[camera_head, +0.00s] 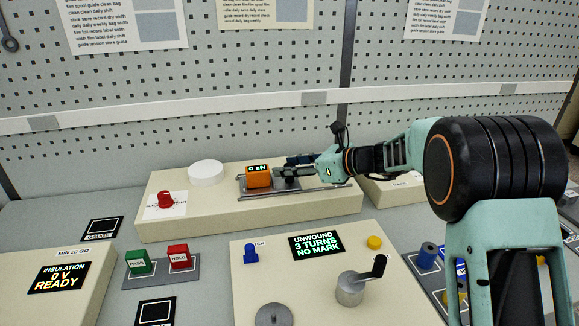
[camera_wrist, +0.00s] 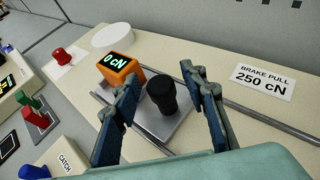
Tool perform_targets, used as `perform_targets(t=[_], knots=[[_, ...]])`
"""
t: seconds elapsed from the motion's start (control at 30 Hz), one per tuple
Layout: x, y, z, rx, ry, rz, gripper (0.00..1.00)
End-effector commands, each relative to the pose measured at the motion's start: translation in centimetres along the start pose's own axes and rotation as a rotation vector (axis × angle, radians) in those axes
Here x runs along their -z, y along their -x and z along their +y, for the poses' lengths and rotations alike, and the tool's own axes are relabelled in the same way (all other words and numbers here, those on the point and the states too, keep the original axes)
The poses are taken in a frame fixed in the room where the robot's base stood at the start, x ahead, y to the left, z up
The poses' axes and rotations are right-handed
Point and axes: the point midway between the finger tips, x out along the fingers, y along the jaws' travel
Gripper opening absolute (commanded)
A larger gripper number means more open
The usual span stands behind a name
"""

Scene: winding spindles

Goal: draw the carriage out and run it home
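The carriage is a grey plate (camera_wrist: 146,118) on two rails, with an upright black knob (camera_wrist: 162,97) on it. At its left stands an orange gauge (camera_head: 258,177) reading 0 cN; it also shows in the wrist view (camera_wrist: 121,69). My gripper (camera_wrist: 164,80) is open, with one finger on each side of the knob and visible gaps between finger and knob. In the head view my gripper (camera_head: 296,168) reaches in from the right over the carriage, and its fingers partly hide the knob and plate.
A sign (camera_wrist: 263,81) reads "BRAKE PULL 250 cN". Left of the gauge are a white disc (camera_head: 206,173) and a red button (camera_head: 166,199). The front panel has a display (camera_head: 317,245) reading "UNWOUND 3 TURNS NO MARK", a blue catch (camera_head: 251,254) and a crank (camera_head: 352,288).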

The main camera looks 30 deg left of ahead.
Motion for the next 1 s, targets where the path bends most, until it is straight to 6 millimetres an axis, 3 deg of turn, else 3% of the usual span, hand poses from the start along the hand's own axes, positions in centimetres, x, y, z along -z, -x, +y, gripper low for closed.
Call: perform_targets(t=[0.23,0.57,0.87,1.0], knots=[[0.0,0.0,0.0,0.0,0.0,0.0,0.37],[0.0,0.0,0.0,-0.001,0.001,0.0,0.01],[0.0,0.1,-0.1,0.0,0.001,0.0,0.0],[0.2,1.1,-1.2,0.002,0.0,0.001,0.0]])
